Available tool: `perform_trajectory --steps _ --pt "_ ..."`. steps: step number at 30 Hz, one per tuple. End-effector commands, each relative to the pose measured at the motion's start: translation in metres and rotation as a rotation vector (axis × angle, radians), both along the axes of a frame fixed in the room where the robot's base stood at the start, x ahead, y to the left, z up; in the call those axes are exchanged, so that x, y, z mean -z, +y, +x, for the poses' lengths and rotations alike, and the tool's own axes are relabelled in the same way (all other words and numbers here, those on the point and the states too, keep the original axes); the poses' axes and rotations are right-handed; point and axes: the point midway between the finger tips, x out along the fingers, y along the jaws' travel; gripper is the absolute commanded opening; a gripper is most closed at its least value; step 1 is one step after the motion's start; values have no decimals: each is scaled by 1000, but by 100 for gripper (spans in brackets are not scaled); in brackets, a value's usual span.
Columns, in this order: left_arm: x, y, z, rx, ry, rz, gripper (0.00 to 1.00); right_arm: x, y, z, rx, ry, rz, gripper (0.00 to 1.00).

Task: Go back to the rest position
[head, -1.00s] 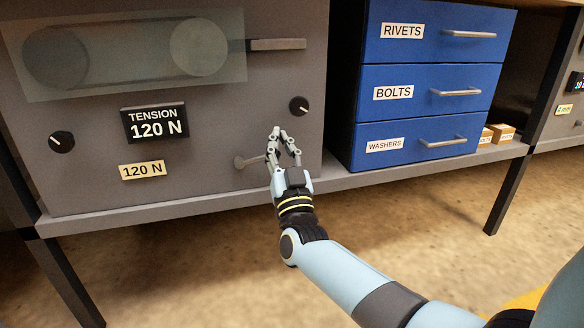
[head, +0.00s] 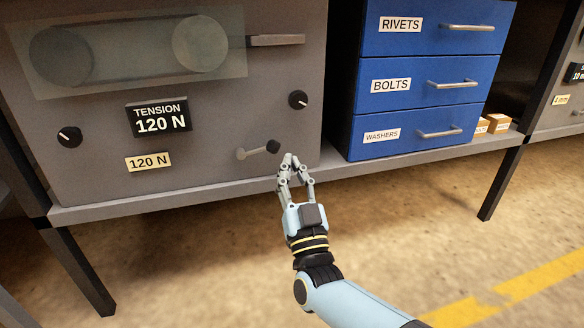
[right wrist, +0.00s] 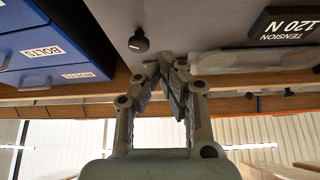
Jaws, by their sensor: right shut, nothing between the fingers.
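My right gripper (head: 290,162) is in front of the bench edge, just below and right of the small crank handle (head: 258,150) on the grey machine (head: 215,115). Its fingers are shut with nothing between them, and they look apart from the handle. The right wrist view also shows the gripper (right wrist: 168,68) with its fingertips together, below a dark round knob (right wrist: 138,42). My left gripper is not in view.
The machine carries a display (head: 158,118) reading TENSION 120 N, two knobs and a grey bar handle (head: 276,40). A blue drawer cabinet (head: 425,105) and small boxes (head: 498,123) stand to the right. The bench shelf edge (head: 180,202) is close; the floor in front is clear.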

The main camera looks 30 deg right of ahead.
Motion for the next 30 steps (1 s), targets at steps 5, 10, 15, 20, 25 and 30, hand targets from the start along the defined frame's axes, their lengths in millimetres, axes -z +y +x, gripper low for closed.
perform_trajectory --steps 5,10,15,20,25,30 --pt "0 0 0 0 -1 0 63 0 0 0 0 0 0 0" --pt "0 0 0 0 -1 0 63 0 0 0 0 0 0 0" --pt "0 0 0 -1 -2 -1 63 13 -1 -11 0 30 -1 0" --pt "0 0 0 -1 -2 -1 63 42 -7 -64 -5 112 -24 0" --pt "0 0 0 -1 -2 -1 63 58 -1 -113 -117 355 -43 0" --pt "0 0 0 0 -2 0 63 76 16 -148 -245 684 -36 0"
